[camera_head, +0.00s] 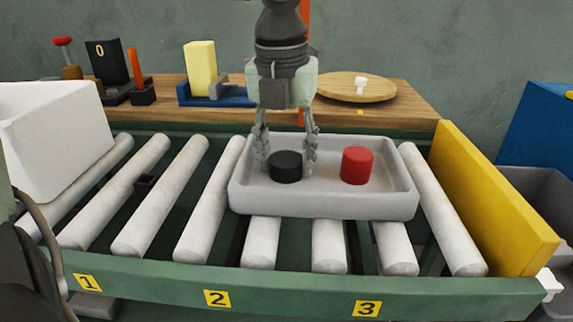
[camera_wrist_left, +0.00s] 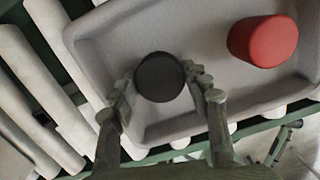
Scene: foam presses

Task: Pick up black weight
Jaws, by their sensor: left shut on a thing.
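The black weight (camera_head: 286,166) is a short dark cylinder standing upright in the left part of a grey tray (camera_head: 330,202). My left gripper (camera_head: 287,158) comes down over it from above, with one finger on each side, and is shut on it. The left wrist view also shows the black weight (camera_wrist_left: 160,77) between the fingers of my left gripper (camera_wrist_left: 161,92). The weight appears to be at the tray floor; I cannot tell if there is a gap under it. My right gripper is not in view.
A red cylinder (camera_head: 357,165) stands in the same tray, right of the black weight. The tray rests on white conveyor rollers (camera_head: 160,208). A yellow board (camera_head: 490,205) stands at the right end, and a white bin (camera_head: 50,135) at the left. Behind is a wooden bench (camera_head: 410,108) with several items.

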